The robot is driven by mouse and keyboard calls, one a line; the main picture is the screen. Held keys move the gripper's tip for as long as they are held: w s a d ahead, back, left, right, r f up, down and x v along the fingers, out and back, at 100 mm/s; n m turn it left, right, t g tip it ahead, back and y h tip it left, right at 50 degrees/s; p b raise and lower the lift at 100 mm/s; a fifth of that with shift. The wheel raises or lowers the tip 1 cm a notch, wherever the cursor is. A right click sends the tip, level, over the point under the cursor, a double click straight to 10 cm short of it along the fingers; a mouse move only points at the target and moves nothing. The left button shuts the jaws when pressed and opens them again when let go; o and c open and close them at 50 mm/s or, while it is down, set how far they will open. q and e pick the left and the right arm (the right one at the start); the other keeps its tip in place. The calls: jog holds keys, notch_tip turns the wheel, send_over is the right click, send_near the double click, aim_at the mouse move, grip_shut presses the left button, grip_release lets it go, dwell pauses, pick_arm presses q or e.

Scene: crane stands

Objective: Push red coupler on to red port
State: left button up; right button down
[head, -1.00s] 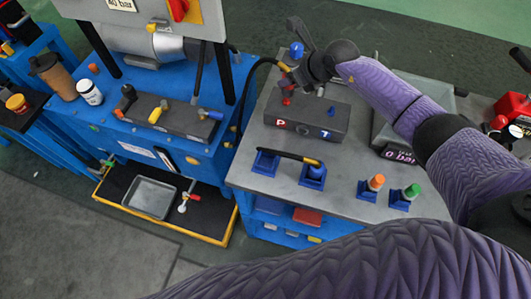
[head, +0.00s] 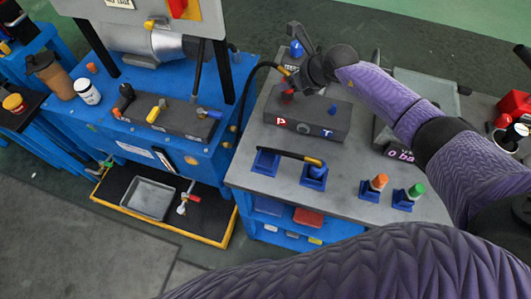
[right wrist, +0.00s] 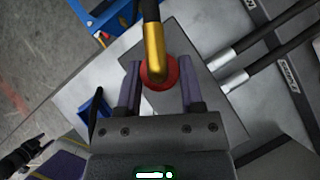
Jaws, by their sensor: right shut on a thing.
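The red coupler (right wrist: 160,74) is a red collar under a gold elbow (right wrist: 155,52) with a black hose. In the right wrist view it sits between the two fingers of my right gripper (right wrist: 161,92), which is shut on it. In the head view my right gripper (head: 290,82) is over the back left of the grey port block (head: 315,113), which bears a red P and a blue T. Red (head: 287,96) shows right under the gripper at the block's top; coupler and red port cannot be told apart there. Seating depth is hidden. My left gripper is out of view.
A black hose with a yellow end (head: 312,162) lies across two blue holders in front of the block. Orange (head: 379,182) and green (head: 415,191) capped pieces stand in blue holders at right. The hose (head: 250,85) curves left of the gripper. Bare grey tabletop lies between.

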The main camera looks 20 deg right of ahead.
jog(key=shift+f, duration=0.45)
jog(key=shift+c, duration=0.7)
grip_release()
jog(key=p+v, duration=0.5)
jog(key=shift+p, duration=0.3)
